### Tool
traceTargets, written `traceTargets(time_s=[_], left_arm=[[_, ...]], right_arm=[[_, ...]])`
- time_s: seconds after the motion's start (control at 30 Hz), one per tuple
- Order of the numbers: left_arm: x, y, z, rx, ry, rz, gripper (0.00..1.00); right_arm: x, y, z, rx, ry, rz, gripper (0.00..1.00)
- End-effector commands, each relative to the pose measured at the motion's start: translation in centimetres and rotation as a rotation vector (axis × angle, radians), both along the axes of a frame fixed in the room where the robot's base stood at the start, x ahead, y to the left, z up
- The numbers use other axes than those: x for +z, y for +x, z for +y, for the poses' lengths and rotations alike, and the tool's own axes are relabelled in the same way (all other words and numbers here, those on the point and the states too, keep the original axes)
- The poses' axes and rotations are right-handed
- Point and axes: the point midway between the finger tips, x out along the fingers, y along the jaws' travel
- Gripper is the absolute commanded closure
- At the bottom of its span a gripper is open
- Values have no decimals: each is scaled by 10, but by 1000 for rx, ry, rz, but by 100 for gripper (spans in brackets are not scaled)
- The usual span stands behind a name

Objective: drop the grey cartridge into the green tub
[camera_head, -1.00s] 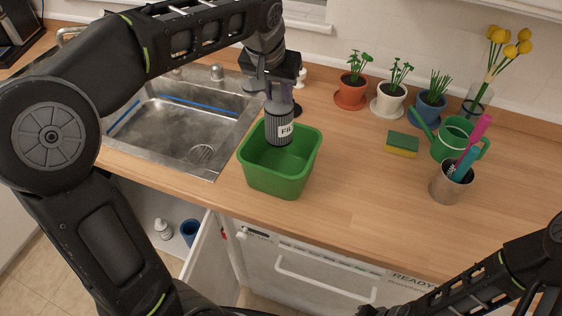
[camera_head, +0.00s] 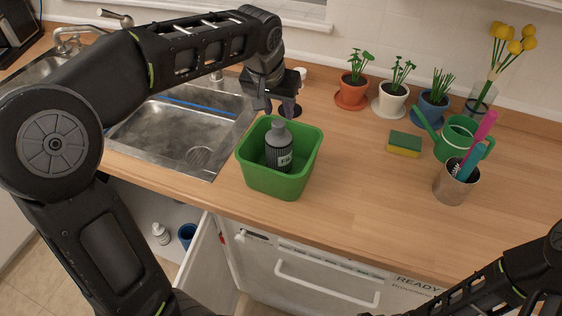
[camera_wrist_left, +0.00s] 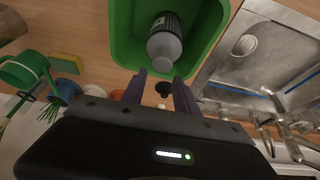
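The grey cartridge (camera_head: 279,150) stands inside the green tub (camera_head: 255,180), upright or nearly so, with its pale label facing me. The tub sits on the wooden counter by the sink. My left gripper (camera_head: 275,110) is above the tub's back rim, apart from the cartridge. In the left wrist view the cartridge (camera_wrist_left: 165,42) lies within the tub (camera_wrist_left: 125,40), beyond the two spread fingers of the left gripper (camera_wrist_left: 160,85), which hold nothing. My right arm shows at the lower right of the head view, but its gripper cannot be made out.
The steel sink (camera_head: 165,140) is left of the tub. To the right are a sponge (camera_head: 405,144), a green watering can (camera_head: 460,138), a metal cup with pens (camera_head: 452,185) and potted plants (camera_head: 392,98).

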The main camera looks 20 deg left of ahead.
Motion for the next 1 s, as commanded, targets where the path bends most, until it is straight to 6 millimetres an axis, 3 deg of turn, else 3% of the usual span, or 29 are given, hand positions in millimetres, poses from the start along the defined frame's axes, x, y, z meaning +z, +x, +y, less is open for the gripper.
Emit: traceTargets(time_s=[0.2,0.57,1.0], left_arm=[[0,0,0,0,0,0,45],[4,-2,0,0,0,-1,45],[63,-26,-1,0,0,-3,45]], right_arm=[[0,0,0,0,0,0,64],[-2,0,0,0,0,0,64],[-11,2,1,2,3,-4,64]])
